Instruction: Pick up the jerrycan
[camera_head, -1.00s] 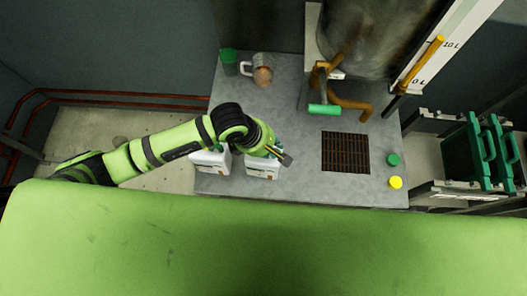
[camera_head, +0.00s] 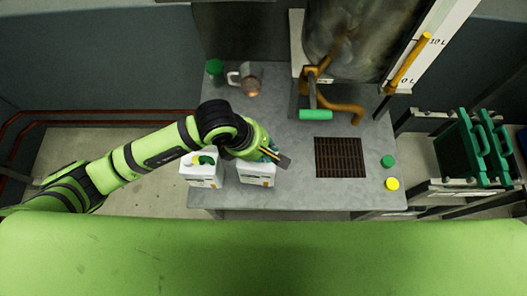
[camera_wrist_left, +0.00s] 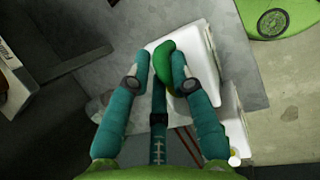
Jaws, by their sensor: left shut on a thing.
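Two white jerrycans stand side by side near the table's front left edge. The left jerrycan (camera_head: 203,175) shows its green handle. The right jerrycan (camera_head: 256,178) is partly covered by my left gripper (camera_head: 275,156), which is over its top. In the left wrist view, the teal fingers of my left gripper (camera_wrist_left: 158,82) are closed around the green handle (camera_wrist_left: 184,52) on a white jerrycan (camera_wrist_left: 226,112). The jerrycan appears upright, and I cannot tell whether it is off the table. My right gripper is in no view.
The grey table (camera_head: 295,185) holds a floor-like grate (camera_head: 340,157), a green cap (camera_head: 388,161) and a yellow cap (camera_head: 392,184). A green-lidded jar (camera_head: 215,70) and a jug (camera_head: 247,78) stand at the back left. A tap with a green handle (camera_head: 315,115) hangs below a metal tank (camera_head: 350,40).

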